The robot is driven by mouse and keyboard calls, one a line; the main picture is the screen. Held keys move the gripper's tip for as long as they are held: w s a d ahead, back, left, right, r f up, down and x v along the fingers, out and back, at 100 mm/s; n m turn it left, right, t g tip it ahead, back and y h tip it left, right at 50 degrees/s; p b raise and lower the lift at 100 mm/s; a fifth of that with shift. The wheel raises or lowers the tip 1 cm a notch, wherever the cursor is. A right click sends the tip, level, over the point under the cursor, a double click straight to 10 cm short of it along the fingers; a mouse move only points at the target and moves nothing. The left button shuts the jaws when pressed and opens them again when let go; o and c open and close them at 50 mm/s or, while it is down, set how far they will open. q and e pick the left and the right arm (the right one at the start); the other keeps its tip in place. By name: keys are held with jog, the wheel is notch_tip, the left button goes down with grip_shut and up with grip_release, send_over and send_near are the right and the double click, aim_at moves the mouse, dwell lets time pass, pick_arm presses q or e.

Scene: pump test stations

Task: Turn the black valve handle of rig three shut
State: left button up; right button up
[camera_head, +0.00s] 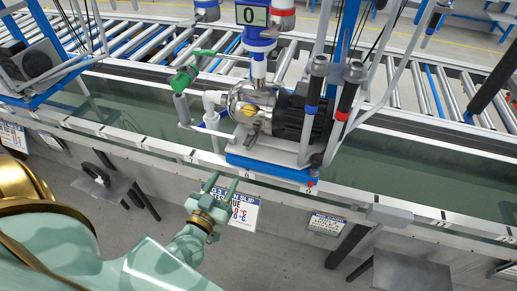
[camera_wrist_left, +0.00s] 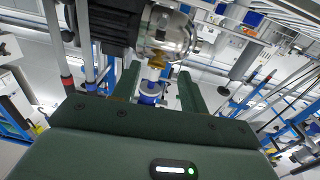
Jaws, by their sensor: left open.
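A pump rig with a silver pump head (camera_head: 250,101) and a black motor (camera_head: 292,117) stands on a blue base (camera_head: 270,169) in the middle of the head view. Beside the motor are two upright black-topped pieces, one with a blue band (camera_head: 317,68) and one with a red band (camera_head: 350,85). I cannot tell whether either is the black valve handle, or which rig is number three. My left gripper (camera_head: 225,177) is open and empty, low in front of the rig. In the left wrist view the silver pump head (camera_wrist_left: 166,32) is ahead of its fingers.
A grey trough edge (camera_head: 140,138) with hanging signs (camera_head: 236,209) runs along the front. Rollers (camera_head: 440,95) lie behind. Another blue-framed unit (camera_head: 40,60) is at left.

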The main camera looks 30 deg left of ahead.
pick_arm(q)
send_near(245, 145)
jog(key=w+b, duration=0.1)
jog(key=w, duration=0.2)
jog(key=w+a+b, duration=0.1)
jog(key=w, duration=0.2)
jog(key=w+b, duration=0.1)
jog(key=w, duration=0.2)
jog(key=shift+w+a, duration=0.3)
jog(key=shift+w+a+r, duration=0.1)
jog(key=shift+w+a, duration=0.05)
jog(key=shift+w, duration=0.4)
pick_arm(e)
jog(key=f, duration=0.1)
jog(key=a+f, duration=0.1)
jog(key=f, duration=0.1)
jog(key=shift+w, duration=0.1)
pick_arm(q)
grip_shut()
